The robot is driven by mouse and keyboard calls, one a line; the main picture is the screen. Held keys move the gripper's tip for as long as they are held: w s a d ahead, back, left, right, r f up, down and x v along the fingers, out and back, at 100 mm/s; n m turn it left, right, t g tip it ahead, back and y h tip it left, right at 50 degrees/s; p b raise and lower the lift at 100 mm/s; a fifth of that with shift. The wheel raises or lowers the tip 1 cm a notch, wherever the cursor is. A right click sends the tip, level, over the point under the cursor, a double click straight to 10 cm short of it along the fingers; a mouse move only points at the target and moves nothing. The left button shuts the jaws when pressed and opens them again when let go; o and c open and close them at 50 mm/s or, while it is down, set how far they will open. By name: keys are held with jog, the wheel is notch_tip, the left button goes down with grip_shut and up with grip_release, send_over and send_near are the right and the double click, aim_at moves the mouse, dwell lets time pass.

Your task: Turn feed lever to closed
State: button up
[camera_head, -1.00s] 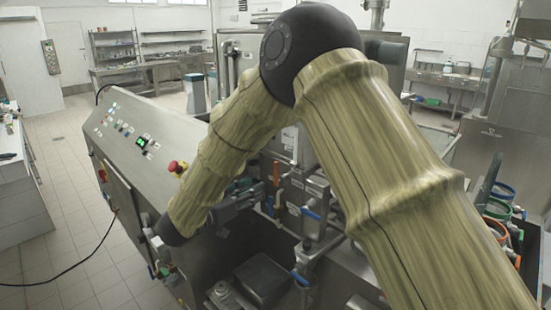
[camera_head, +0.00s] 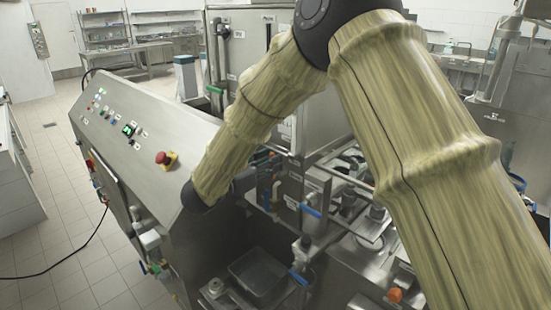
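My gripper (camera_head: 244,184) is a dark shape, mostly hidden behind my sleeved forearm, close to the pipes of the steel cup filler (camera_head: 150,108). Its fingers are too small and covered to show whether they are open, shut or touching anything. Several valve levers show on the pipes to its right. One blue-handled lever (camera_head: 310,211) is a little right of the gripper. Another blue-handled lever (camera_head: 298,278) is lower, beside a metal tray. No readable label shows which one is the feed lever.
A red emergency button (camera_head: 166,158) sits on the sloped control panel, left of my forearm. A metal tray (camera_head: 258,272) lies in the machine's open bay below the gripper. An orange knob (camera_head: 395,295) is at the lower right. Tiled floor (camera_head: 55,185) at left is mostly clear, with a black cable.

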jog(key=shift+s+d+r, duration=0.1)
jog(key=shift+d+r, duration=0.3)
jog(key=shift+d, duration=0.2)
jog(key=shift+w+f, duration=0.3)
jog(key=shift+w, duration=0.2)
jog(key=shift+s+r, duration=0.2)
jog(key=shift+s, duration=0.05)
grip_shut()
